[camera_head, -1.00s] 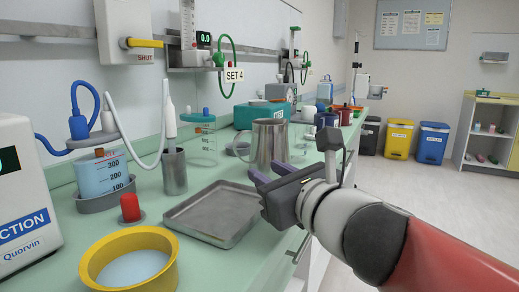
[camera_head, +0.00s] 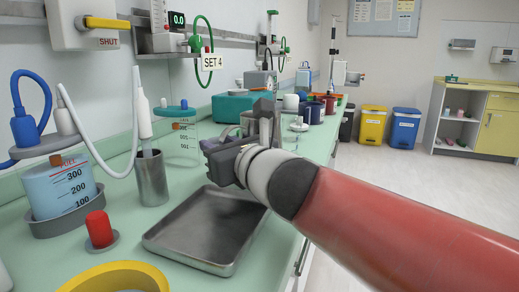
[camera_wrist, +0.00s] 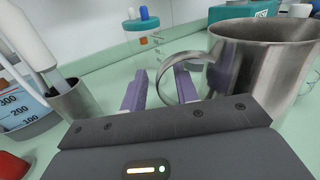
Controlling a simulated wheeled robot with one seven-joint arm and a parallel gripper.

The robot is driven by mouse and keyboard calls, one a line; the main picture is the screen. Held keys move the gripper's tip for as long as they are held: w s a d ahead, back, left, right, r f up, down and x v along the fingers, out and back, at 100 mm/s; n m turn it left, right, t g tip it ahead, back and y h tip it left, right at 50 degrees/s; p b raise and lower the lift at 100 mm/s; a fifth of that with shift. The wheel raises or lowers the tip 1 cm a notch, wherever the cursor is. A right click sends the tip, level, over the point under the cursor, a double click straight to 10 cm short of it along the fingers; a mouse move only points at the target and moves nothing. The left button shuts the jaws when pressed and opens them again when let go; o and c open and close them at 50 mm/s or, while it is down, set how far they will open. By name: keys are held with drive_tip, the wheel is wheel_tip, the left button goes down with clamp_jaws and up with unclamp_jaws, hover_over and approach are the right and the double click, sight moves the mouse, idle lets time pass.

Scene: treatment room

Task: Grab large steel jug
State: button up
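The large steel jug (camera_wrist: 265,65) stands upright on the green counter at the right of the wrist view, its open rim facing up. Its curved handle (camera_wrist: 164,73) points left toward my gripper (camera_wrist: 160,72). The two purple fingers are apart. The left finger is outside the handle and the right finger appears inside the handle's loop, so the handle lies between them. I cannot tell whether they touch it. In the head view my gripper (camera_head: 212,146) and wrist hide most of the jug.
A steel tray (camera_head: 190,258) lies in front of my gripper. A narrow steel cup (camera_head: 151,180), a blue-filled beaker (camera_head: 62,188), a red-capped item (camera_head: 99,228) and a yellow bowl (camera_head: 118,276) stand to the left. A clear jar (camera_head: 181,142) and a teal box (camera_head: 236,106) are behind.

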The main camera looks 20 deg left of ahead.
drive_tip(key=shift+w+a, duration=0.4)
drive_tip(key=shift+a, duration=0.1)
clamp_jaws()
drive_tip(key=shift+r, duration=0.1)
idle(1.0)
